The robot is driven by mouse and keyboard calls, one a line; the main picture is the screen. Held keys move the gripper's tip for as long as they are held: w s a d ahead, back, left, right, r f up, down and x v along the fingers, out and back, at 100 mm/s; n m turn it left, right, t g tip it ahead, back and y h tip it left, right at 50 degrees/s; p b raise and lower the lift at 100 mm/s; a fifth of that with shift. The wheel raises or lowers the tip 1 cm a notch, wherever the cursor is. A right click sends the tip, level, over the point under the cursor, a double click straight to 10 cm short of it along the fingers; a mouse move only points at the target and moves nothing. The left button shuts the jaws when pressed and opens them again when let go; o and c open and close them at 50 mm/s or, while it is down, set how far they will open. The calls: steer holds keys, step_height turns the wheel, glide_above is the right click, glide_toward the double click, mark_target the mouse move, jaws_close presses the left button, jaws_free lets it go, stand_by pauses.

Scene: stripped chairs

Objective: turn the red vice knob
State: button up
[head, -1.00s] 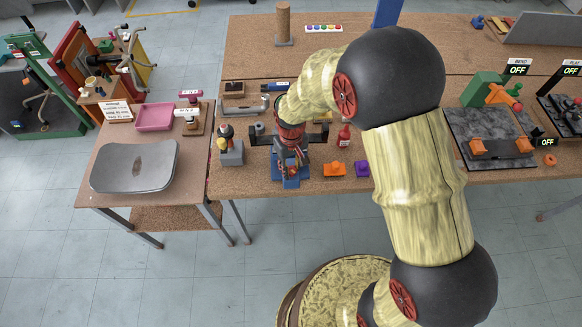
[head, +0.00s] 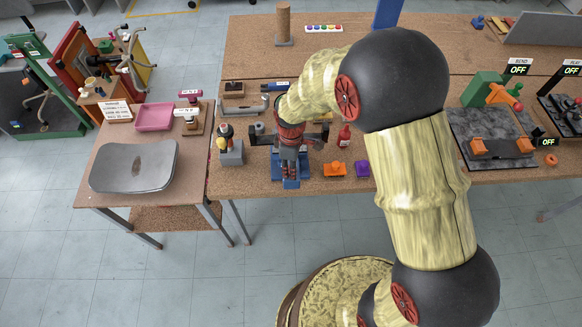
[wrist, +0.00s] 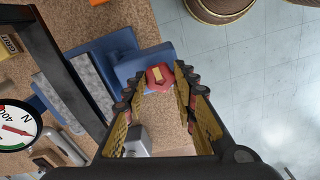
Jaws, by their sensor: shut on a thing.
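The red vice knob (wrist: 160,77) shows in the wrist view between my fingertips, with a yellow bar on its face. My gripper (wrist: 163,84) is shut on the knob, one finger on each side. The blue vice (wrist: 122,58) lies just beyond and to the left of the fingers, with grey jaw faces. In the head view my gripper (head: 289,168) points down over the blue vice (head: 291,183) near the front edge of the table. There the knob is mostly hidden by the gripper.
An orange block (head: 334,169), a purple block (head: 362,168) and a red bottle (head: 344,136) stand right of the vice. A grey stand with a bird-like figure (head: 231,150) is on its left. A round dial (wrist: 17,126) shows at the wrist view's left.

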steer(key=shift+w+a+r+n, duration=0.1)
steer(key=shift+w+r+n, duration=0.25)
steer(key=shift+w+n, duration=0.3)
steer(key=shift+s, duration=0.1)
steer(key=o, duration=1)
steer(key=shift+f, duration=0.1)
steer(key=shift+o, duration=0.8)
steer(key=shift+s+f, duration=0.1)
step_height(320, 180, up, 12)
steer(key=shift+m, duration=0.25)
